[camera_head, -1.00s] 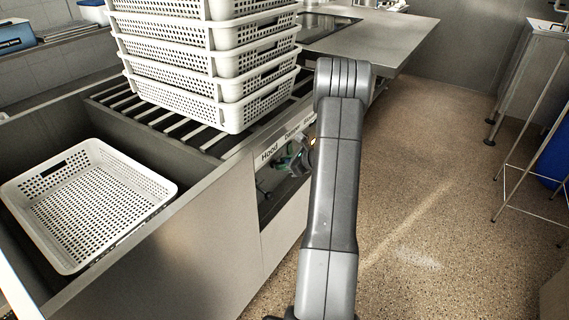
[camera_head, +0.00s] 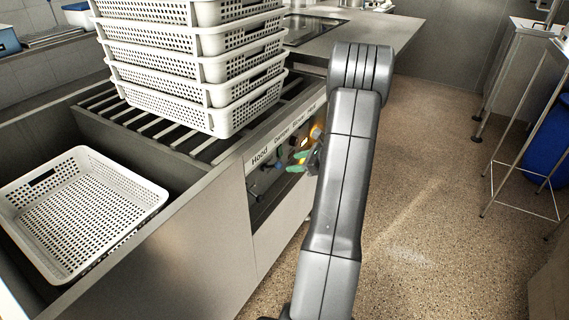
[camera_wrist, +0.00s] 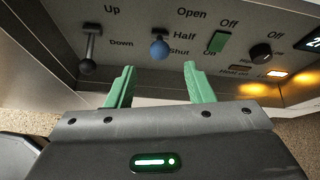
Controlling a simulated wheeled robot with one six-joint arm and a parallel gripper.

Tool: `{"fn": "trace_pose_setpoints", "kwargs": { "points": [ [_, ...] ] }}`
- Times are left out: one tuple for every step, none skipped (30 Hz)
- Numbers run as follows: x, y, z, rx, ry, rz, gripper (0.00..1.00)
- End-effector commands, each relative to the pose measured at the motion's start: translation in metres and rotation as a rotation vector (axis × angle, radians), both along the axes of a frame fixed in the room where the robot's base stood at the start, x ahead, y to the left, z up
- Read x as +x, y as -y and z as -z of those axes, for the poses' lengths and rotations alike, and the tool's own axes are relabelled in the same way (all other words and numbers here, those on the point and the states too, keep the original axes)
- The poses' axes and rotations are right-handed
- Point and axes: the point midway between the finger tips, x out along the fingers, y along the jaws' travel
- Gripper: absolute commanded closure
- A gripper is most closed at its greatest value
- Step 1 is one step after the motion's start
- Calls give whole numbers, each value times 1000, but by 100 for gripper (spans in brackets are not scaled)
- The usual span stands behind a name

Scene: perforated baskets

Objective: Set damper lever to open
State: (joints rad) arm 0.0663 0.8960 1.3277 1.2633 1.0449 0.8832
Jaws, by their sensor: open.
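The damper lever (camera_wrist: 160,48) has a blue ball knob on a short stem, beside the labels Open, Half and Shut. In the wrist view its knob hangs low, about level with Shut. My gripper (camera_wrist: 159,72) has two green fingers, spread apart and empty. The knob shows between the fingertips in the picture, a little beyond them; I see no contact. In the head view my gripper (camera_head: 303,163) is at the control panel, partly hidden by my arm, and the lever is hard to make out there.
A lever with a dark knob (camera_wrist: 87,67), marked Up and Down, hangs left of the blue one. A green switch (camera_wrist: 218,43), a black dial (camera_wrist: 260,53) and a lit orange lamp (camera_wrist: 277,73) lie right. Stacked white baskets (camera_head: 190,85) stand above the panel.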

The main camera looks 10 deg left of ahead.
Motion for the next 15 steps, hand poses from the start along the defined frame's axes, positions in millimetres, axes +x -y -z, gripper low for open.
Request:
{"fn": "trace_pose_setpoints", "kwargs": {
  "points": [
    [-3,8,-6,-1,1,2,52],
    [-4,11,-8,-1,1,2,52],
    [-5,15,-10,-1,0,2,52],
    [-6,18,-11,0,0,2,52],
    [-7,20,-13,0,0,1,52],
    [-8,22,-14,0,1,1,52],
    [-9,23,-15,0,0,0,52],
    [-9,24,-16,0,0,0,52],
    [-9,25,-16,0,0,0,52],
    [-10,26,-16,0,0,0,52],
    [-10,26,-17,0,-1,-1,52],
    [-10,26,-16,0,-1,-1,52],
    [-10,26,-16,0,-1,-1,52],
    [-10,26,-16,0,-1,-1,52],
    [-10,26,-16,0,-1,-1,52]
  ]
}}
